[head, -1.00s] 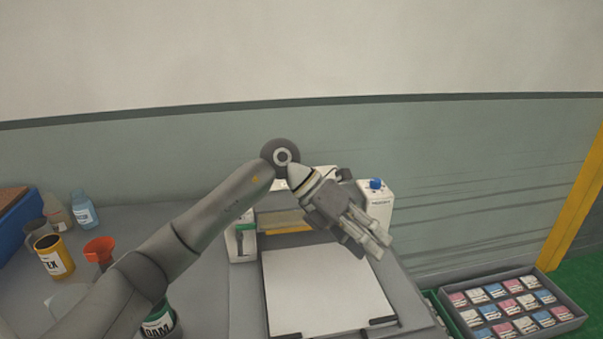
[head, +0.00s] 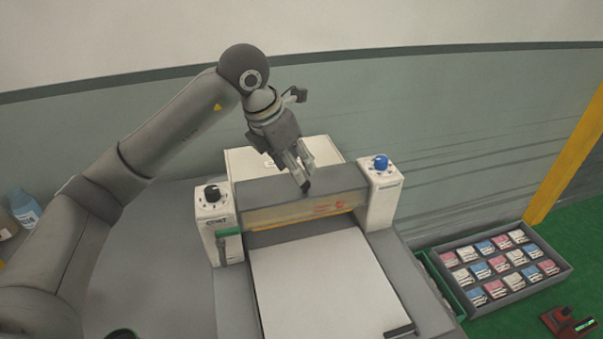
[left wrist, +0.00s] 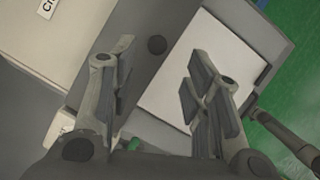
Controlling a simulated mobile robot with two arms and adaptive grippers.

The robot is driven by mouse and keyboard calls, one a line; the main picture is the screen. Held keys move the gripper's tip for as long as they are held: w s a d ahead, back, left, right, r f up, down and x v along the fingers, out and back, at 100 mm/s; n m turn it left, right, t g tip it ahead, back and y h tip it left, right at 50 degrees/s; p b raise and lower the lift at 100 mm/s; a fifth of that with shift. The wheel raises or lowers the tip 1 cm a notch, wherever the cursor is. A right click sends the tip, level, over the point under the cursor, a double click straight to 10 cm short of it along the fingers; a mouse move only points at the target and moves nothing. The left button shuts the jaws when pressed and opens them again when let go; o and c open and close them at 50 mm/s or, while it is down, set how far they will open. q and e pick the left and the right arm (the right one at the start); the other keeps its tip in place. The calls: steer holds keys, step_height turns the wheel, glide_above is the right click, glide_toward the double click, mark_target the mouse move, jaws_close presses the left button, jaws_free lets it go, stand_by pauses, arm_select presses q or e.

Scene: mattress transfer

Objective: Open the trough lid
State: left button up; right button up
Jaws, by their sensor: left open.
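The coating machine has a grey trough lid (head: 345,183) spanning its two white posts, above a yellowish front panel (head: 292,213) with a red label. The lid looks closed. A small dark round knob (left wrist: 157,45) shows on the grey lid in the left wrist view. My left gripper (head: 303,178) is open and points down over the lid's middle. In the left wrist view its spread fingers (left wrist: 155,85) stand either side of the knob's line, with nothing between the pads. In the head view the fingers partly hide the knob. My right gripper is not in view.
The left post has a black dial (head: 212,193) and the right post a blue knob (head: 381,162). A white sheet (head: 320,290) lies on the machine's bed. A grey tray (head: 458,305) of coloured packs stands at right. A bottle (head: 24,208) is at far left.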

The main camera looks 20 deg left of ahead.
arm_select(q)
glide_above(300, 194)
step_height(300, 194, down, 4)
steer(key=shift+f+p, duration=0.2)
steer(key=shift+p, duration=0.25)
steer(key=shift+w+d+f, duration=0.15)
steer(key=shift+w+f, duration=0.05)
steer(key=shift+f, duration=0.4)
jaws_close()
